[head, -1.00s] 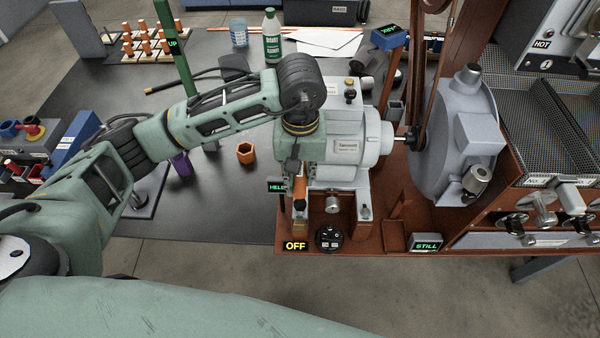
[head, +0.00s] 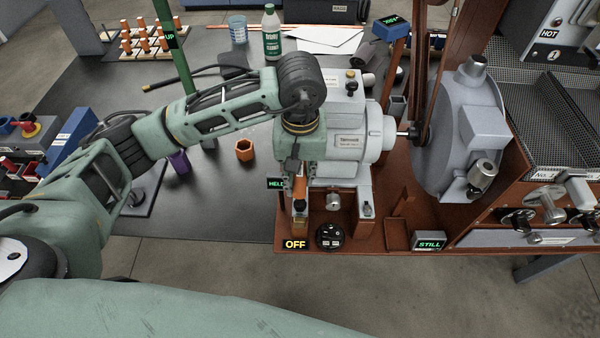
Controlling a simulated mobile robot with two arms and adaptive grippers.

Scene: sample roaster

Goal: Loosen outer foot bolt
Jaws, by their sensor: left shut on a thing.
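The grey motor (head: 346,140) stands on the brown base of the roaster. Its right front foot (head: 366,209) shows a small bolt head. Its left front foot (head: 300,228) is under my left gripper, and the bolt there is hidden. My left gripper (head: 299,187) points down at the motor's left side. It is shut on an upright tool with an orange handle (head: 299,194), whose lower end is over the left foot. I cannot tell how the tool sits on the bolt. My right gripper is out of view.
A "HELD" sign (head: 276,183) and an "OFF" sign (head: 295,244) are close to the gripper. A black round knob (head: 329,236) is just right of "OFF". An orange hex ring (head: 245,150) lies on the dark table (head: 225,205). The grey blower housing (head: 462,135) is at the right.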

